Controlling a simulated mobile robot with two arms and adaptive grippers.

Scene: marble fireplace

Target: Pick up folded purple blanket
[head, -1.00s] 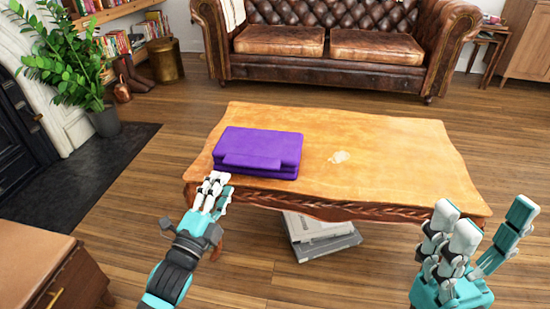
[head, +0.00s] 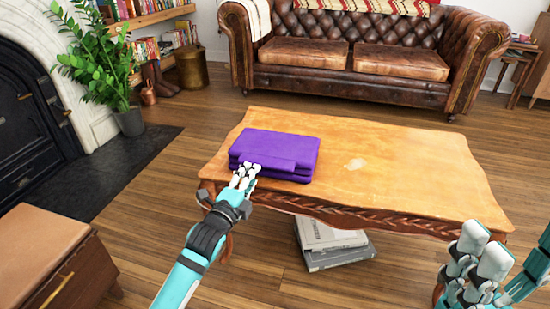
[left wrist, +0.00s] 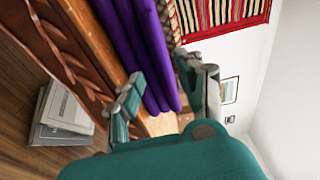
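The folded purple blanket (head: 276,150) lies on the left part of the wooden coffee table (head: 400,170), close to its front edge. My left gripper (head: 245,176) is at the blanket's front left edge, its white fingertips overlapping that edge in the head view. In the left wrist view, the layered edge of the blanket (left wrist: 145,35) lies just ahead, between the spread fingers of my left gripper (left wrist: 162,92). They look open; I cannot tell whether they touch the cloth. My right gripper (head: 495,265) is open and empty at the lower right, partly cut off by the picture edge.
Boxes or books (head: 330,243) lie on the floor under the table. A brown leather sofa (head: 350,60) stands behind it. A wooden cabinet (head: 55,260) is at the lower left, and a potted plant (head: 105,70) beyond. The table's right half is bare except for a pale patch.

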